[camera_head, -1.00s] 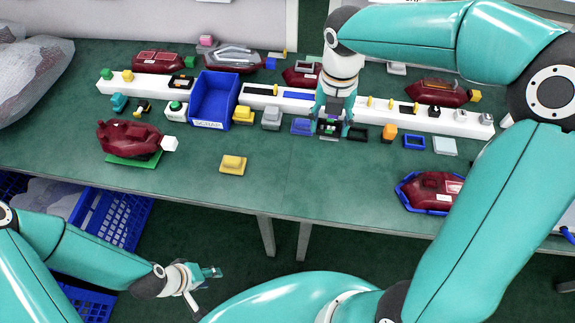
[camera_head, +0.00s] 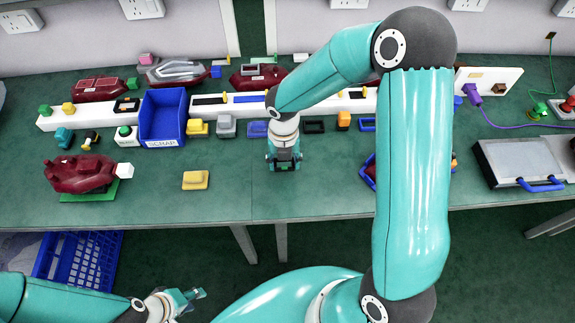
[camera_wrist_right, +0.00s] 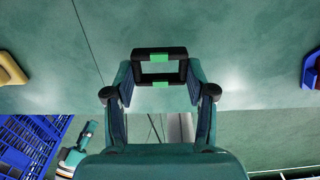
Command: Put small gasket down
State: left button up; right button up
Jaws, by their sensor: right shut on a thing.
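The small gasket (camera_wrist_right: 160,68), a black rectangular frame with green patches on two sides, is between the fingertips of my right gripper (camera_wrist_right: 160,82) in the right wrist view. The fingers are shut on it. In the head view my right gripper (camera_head: 284,164) points down over the green table, in front of the row of parts. The gasket is mostly hidden by the fingers there, and its height above the table is hard to judge. My left gripper (camera_head: 188,298) is empty, its fingers apart, low in front of the table.
The green table (camera_head: 240,190) is clear around my right gripper. A yellow block (camera_head: 195,180) lies to the left. A blue scrap bin (camera_head: 163,120) and a black frame (camera_head: 314,127) stand behind.

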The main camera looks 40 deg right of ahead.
aim_at(285, 174)
jog(key=shift+f, duration=1.75)
jog(key=shift+f, duration=0.15)
jog(key=o, duration=1.3)
notch_tip(285, 174, up, 12)
jog(key=shift+r, duration=0.2)
